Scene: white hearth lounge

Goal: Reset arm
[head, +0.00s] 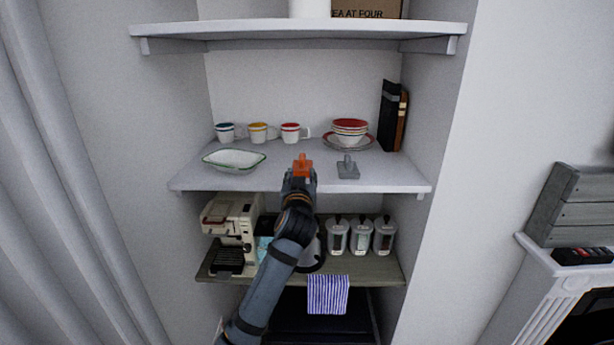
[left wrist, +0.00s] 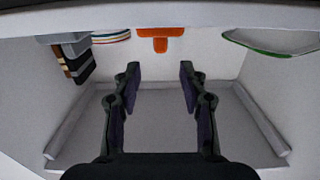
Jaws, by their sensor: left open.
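My left gripper (head: 299,180) reaches up from below to the front edge of the middle shelf (head: 385,178). In the left wrist view, the two fingers of my left gripper (left wrist: 159,75) stand wide apart with nothing between them. An orange object (head: 303,162) with an upright knob is on the shelf just beyond the gripper. It also shows in the left wrist view (left wrist: 160,33), beyond the fingertips and apart from them. The gripper hides part of it in the head view. My right gripper is in neither view.
A grey knobbed object (head: 347,168), a green-rimmed dish (head: 233,160), several cups (head: 258,132), stacked red-rimmed bowls (head: 350,130) and books (head: 391,115) share the shelf. Below are a coffee machine (head: 230,225), canisters (head: 360,237) and a striped cloth (head: 327,295). Walls close both sides.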

